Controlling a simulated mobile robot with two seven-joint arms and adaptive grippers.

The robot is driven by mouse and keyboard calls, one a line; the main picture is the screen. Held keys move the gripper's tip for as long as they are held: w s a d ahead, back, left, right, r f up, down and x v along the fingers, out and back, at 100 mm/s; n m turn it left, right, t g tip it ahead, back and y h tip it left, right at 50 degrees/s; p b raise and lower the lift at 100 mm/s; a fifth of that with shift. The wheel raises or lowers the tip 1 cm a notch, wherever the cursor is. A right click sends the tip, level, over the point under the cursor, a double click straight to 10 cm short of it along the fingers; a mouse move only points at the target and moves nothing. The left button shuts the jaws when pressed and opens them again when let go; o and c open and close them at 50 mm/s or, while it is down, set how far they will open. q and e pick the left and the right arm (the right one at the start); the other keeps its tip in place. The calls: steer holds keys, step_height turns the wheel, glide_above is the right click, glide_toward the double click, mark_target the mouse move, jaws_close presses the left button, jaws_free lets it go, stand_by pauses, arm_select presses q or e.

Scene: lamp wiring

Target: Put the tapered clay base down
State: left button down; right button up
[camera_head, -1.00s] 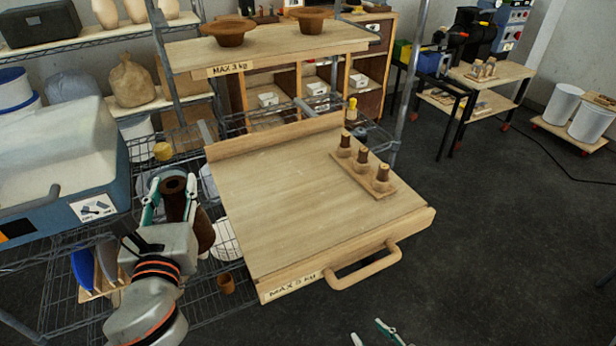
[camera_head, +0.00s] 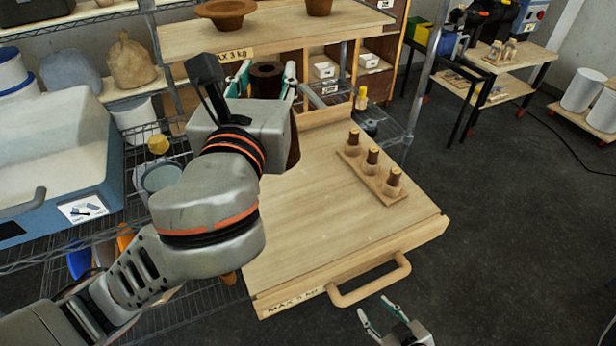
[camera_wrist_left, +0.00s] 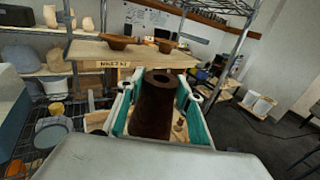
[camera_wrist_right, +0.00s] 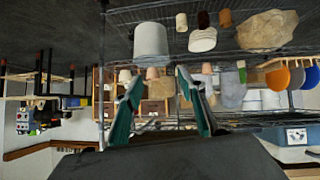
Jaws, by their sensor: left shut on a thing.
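The tapered clay base is dark brown with a round hole in its top (camera_head: 267,70). It also shows in the left wrist view (camera_wrist_left: 155,105), between the teal fingers. My left gripper (camera_head: 263,82) is shut on it near the back left of the pull-out wooden board (camera_head: 310,225). The gripper and wrist hide much of the base in the head view. I cannot tell whether its bottom touches the board. My right gripper (camera_head: 385,316) is open and empty in front of the board; its spread fingers show in the right wrist view (camera_wrist_right: 160,100).
A small wooden rack (camera_head: 372,170) with several brown-topped pieces stands on the board's right. A shelf marked MAX 3 kg (camera_head: 205,42) with clay bowls (camera_head: 225,12) is behind. A handle (camera_head: 370,283) juts from the board's front. The board's middle and front are bare.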

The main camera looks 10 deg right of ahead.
arm_select(q)
step_height(320, 180, down, 10)
steer(key=shift+r+b, duration=0.15)
steer(key=shift+b, duration=0.75)
step_height(320, 180, down, 4)
steer(key=shift+f+b, duration=0.1)
steer(key=shift+b, duration=0.25)
steer(key=shift+f, duration=0.9)
step_height(320, 180, down, 4)
steer(key=shift+r+b, duration=0.2)
steer(key=shift+b, duration=0.15)
arm_select(e)
steer(key=shift+w+a+f+y, duration=0.3)
steer(key=shift+a+f, duration=0.4)
arm_select(q)
steer(key=shift+f, duration=0.1)
arm_select(e)
steer(key=shift+r, duration=0.1)
arm_select(q)
steer(key=c, duration=1.4)
jaws_free()
steer(key=shift+s+f, duration=0.1)
steer(key=shift+f, duration=0.05)
arm_select(e)
steer(key=shift+w, duration=0.1)
